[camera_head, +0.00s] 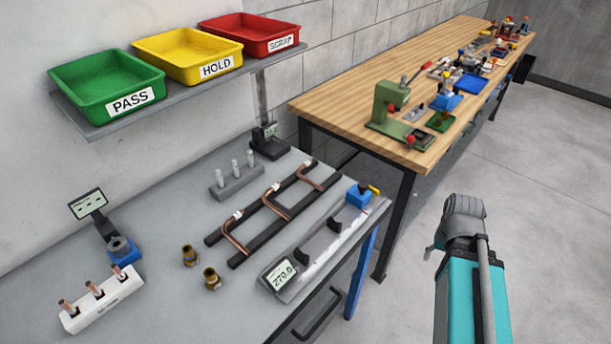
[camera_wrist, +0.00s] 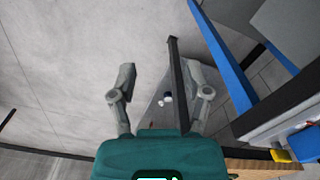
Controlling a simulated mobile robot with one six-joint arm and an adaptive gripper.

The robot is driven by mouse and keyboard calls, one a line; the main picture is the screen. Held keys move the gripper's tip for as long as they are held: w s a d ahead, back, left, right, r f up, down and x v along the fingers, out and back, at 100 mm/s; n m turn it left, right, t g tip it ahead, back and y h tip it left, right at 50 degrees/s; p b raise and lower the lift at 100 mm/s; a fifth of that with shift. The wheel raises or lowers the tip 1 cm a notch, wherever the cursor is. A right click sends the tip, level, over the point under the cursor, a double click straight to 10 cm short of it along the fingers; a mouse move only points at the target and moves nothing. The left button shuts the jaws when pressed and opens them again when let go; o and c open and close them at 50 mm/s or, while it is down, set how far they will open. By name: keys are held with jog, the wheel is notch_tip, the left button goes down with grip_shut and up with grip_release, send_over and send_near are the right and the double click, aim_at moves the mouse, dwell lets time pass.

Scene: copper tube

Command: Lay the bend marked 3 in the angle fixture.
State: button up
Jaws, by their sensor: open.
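Three copper bends with white tags lie across two black rails on the grey bench: a near one (camera_head: 232,238), a middle one (camera_head: 273,203) and a far one (camera_head: 310,180). Their numbers are too small to read, so I cannot tell which is marked 3. No piece is clearly recognisable as the angle fixture. A long grey gauge (camera_head: 325,250) with a 270.0 display lies at the bench's front edge. My gripper (camera_wrist: 162,88) is open in the wrist view, with nothing between its fingers, out over the floor beside the bench.
Green PASS (camera_head: 80,90), yellow HOLD (camera_head: 165,50) and red SCRAP (camera_head: 240,28) trays stand on a shelf. A white block (camera_head: 100,303) holds copper stubs; two brass fittings (camera_head: 190,256) stand near it. A wooden bench (camera_head: 345,105) with a green press (camera_head: 388,105) is behind. Floor right is clear.

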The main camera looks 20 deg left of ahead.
notch_tip(320, 180, up, 17)
jog(key=n+p, duration=1.3)
jog(key=p, duration=0.4)
send_over(303, 177)
jog(key=shift+f, duration=0.1)
jog(key=shift+f, duration=0.2)
notch_tip(303, 177, down, 8)
jog(key=b, duration=0.9)
jog(key=shift+f, duration=0.15)
